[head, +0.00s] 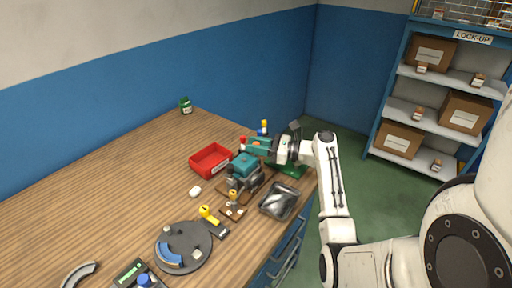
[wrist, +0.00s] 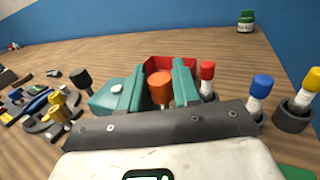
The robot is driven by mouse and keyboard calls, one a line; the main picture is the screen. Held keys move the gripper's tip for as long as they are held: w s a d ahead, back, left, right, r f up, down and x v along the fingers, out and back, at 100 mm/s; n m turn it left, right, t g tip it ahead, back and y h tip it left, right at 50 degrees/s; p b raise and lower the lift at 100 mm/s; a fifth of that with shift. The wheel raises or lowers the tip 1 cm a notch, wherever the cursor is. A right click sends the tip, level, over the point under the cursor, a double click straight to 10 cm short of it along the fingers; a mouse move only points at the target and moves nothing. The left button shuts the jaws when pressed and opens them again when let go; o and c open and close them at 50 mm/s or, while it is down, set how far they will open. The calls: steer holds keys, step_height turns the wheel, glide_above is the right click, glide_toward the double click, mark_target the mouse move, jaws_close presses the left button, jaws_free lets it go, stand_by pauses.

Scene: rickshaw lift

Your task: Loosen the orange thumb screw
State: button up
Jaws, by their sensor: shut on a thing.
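The orange thumb screw (wrist: 160,88) shows in the wrist view as a round orange knob between the two teal fingers of my gripper (wrist: 160,90). My gripper is shut on it. In the head view my gripper (head: 258,146) is over the right part of the wooden bench, and the screw is mostly hidden there. What the screw is threaded into is hidden behind the dark plate of my wrist in the wrist view.
A red tray (head: 212,160) is just left of my gripper. Red-capped (wrist: 206,80), blue-capped (wrist: 260,92) and yellow-capped (wrist: 309,88) items stand close to the right of my fingers.

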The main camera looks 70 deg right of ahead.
steer(key=n+g+y, duration=0.1)
steer(key=n+y, duration=0.1)
steer(key=n+g+y+b, duration=0.1)
steer(key=y, duration=0.2)
steer(key=shift+w+d+n+y, duration=0.1)
steer(key=shift+n+y, duration=0.2)
steer(key=shift+n, duration=0.1)
steer(key=n+g+y+b, duration=0.1)
steer(key=y, duration=0.1)
steer(key=n+g+y+b, duration=0.1)
steer(key=n+b, duration=0.1)
steer(key=shift+f+g+y, duration=0.2)
steer(key=shift+g+y, duration=0.1)
steer(key=shift+y, duration=0.1)
steer(key=n+g+y+b, duration=0.1)
steer(key=b, duration=0.2)
steer(key=n+g+y+b, duration=0.1)
steer(key=b, duration=0.1)
steer(key=shift+f+g+y+b, duration=0.2)
steer(key=shift+g+y+b, duration=0.1)
steer(key=shift+g+b, duration=0.1)
steer(key=shift+n+b, duration=0.3)
steer(key=shift+b, duration=0.25)
steer(key=shift+r+n+g+y+b, duration=0.15)
steer(key=shift+n+g+y+b, duration=0.25)
steer(key=shift+g+b, duration=0.55)
steer(key=shift+r+b, duration=0.2)
steer(key=shift+b, duration=0.5)
steer(key=o, duration=0.9)
steer(key=shift+o, duration=0.2)
